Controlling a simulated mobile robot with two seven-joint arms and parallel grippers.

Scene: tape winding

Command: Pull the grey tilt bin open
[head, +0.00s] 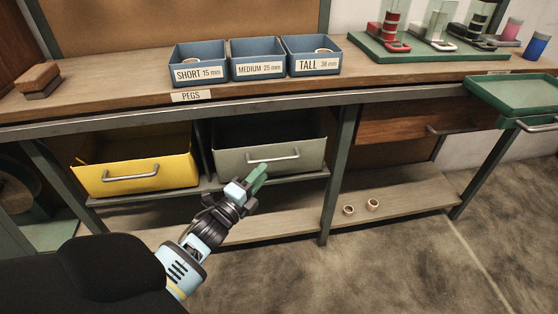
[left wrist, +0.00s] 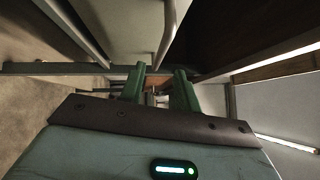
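The grey tilt bin (head: 238,161) sits under the bench, right of a yellow bin. Its front panel faces me with a dark gap above it, and a metal bar handle (head: 274,157) crosses the panel. My left gripper (head: 258,176) has green fingers and is just below the handle, in front of the panel. In the left wrist view its two fingers (left wrist: 159,85) stand apart, with a gap between them and no handle clearly gripped. Whether they touch the bin cannot be told. My right gripper is not in view.
A yellow bin (head: 170,178) with a handle is on the left. A wooden drawer (head: 390,127) and green tray (head: 520,95) are on the right. Blue peg bins (head: 257,68) stand on the bench (head: 120,97). Two small rings (head: 373,204) lie on the lower shelf. Floor in front is clear.

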